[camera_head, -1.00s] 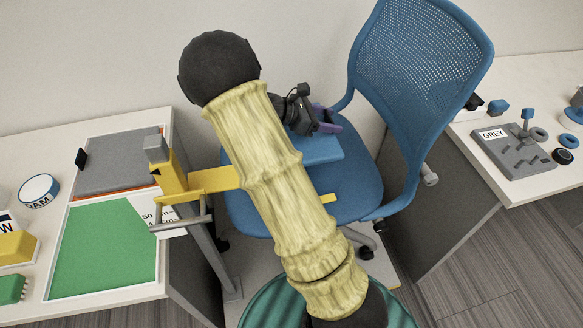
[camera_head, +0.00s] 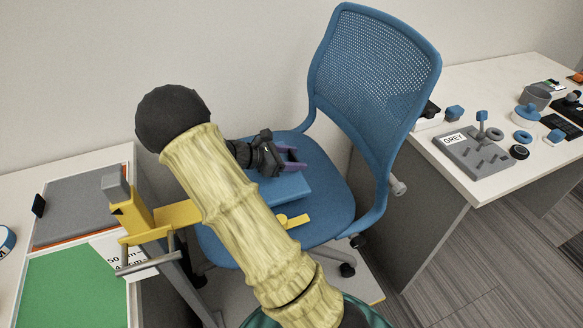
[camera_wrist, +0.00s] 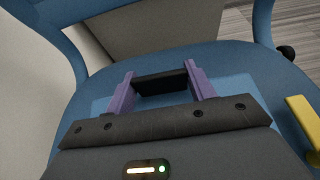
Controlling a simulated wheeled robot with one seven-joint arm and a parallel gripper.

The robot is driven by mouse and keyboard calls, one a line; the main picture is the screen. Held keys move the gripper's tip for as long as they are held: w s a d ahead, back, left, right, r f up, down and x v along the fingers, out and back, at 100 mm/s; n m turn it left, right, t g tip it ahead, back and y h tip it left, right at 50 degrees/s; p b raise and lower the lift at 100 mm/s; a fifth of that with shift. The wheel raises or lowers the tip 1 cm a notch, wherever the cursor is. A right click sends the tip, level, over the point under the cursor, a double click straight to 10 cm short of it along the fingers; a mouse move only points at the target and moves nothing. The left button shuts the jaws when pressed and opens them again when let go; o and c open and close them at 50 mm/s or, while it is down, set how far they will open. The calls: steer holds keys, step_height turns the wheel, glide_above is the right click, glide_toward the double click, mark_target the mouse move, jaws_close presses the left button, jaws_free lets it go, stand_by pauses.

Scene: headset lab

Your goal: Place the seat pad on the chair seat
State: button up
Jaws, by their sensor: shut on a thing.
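The blue chair has a mesh backrest (camera_head: 375,75) and a padded seat (camera_head: 332,205). The seat pad (camera_head: 290,188) is a flat, lighter blue slab over the seat, partly hidden behind my arm. My gripper (camera_head: 291,160), with purple fingers, is over the pad. In the wrist view my gripper (camera_wrist: 162,84) is shut on a black bar-like grip (camera_wrist: 160,83) on the pad. The pad's lighter blue surface shows on both sides of the fingers. I cannot tell whether the pad touches the seat.
A yellow gauge arm (camera_head: 178,215) on a grey stand reaches in over the seat from the left, its tip near the pad's front. A left table (camera_head: 85,165) holds a green mat (camera_head: 65,290). A right table (camera_head: 485,60) holds a grey peg block (camera_head: 478,155) and small parts.

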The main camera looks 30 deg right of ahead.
mark_target(255, 175)
step_height(255, 175, down, 4)
steer(key=shift+r+b, duration=0.15)
steer(key=shift+b, duration=0.2)
steer(key=o, duration=1)
steer(key=p+v, duration=0.1)
steer(key=v, duration=1.1)
steer(key=shift+p, duration=0.3)
